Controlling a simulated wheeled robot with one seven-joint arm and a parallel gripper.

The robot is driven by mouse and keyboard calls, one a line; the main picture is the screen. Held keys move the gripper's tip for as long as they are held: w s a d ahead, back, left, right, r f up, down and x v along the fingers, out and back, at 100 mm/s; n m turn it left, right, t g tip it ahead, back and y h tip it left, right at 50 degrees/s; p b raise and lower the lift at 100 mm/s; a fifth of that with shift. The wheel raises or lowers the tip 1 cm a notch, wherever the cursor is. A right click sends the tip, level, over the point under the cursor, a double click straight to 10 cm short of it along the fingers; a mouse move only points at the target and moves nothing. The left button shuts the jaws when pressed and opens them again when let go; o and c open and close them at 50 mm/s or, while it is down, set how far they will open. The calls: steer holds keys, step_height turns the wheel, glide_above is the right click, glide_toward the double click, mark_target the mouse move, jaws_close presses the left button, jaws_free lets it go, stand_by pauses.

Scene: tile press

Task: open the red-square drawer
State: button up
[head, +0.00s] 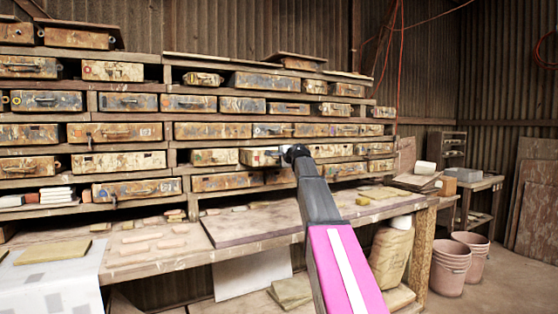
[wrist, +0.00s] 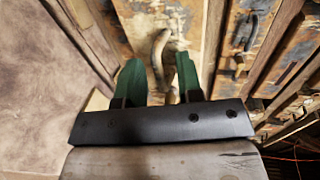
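My gripper (wrist: 160,72) has two green fingers standing apart in the wrist view. A curved, pale drawer handle (wrist: 161,48) shows between and beyond them, with a gap visible, so the fingers are not closed on it. This handle is on a worn, paint-stained drawer front. In the head view the end of my arm (head: 296,153) is at the drawer rack, beside a pale-fronted drawer (head: 260,157) that seems to stand out slightly from its neighbours. I cannot make out a red square on any drawer front; the mark may be too small or hidden by my arm.
The wooden rack holds many worn drawers in rows. Below it, a workbench (head: 255,222) carries loose tiles (head: 140,248). In the wrist view a neighbouring drawer's dark handle (wrist: 245,40) is to the right. Pink buckets (head: 452,268) stand on the floor at right.

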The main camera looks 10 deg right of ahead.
steer(key=v, duration=1)
steer(key=shift+f, duration=0.1)
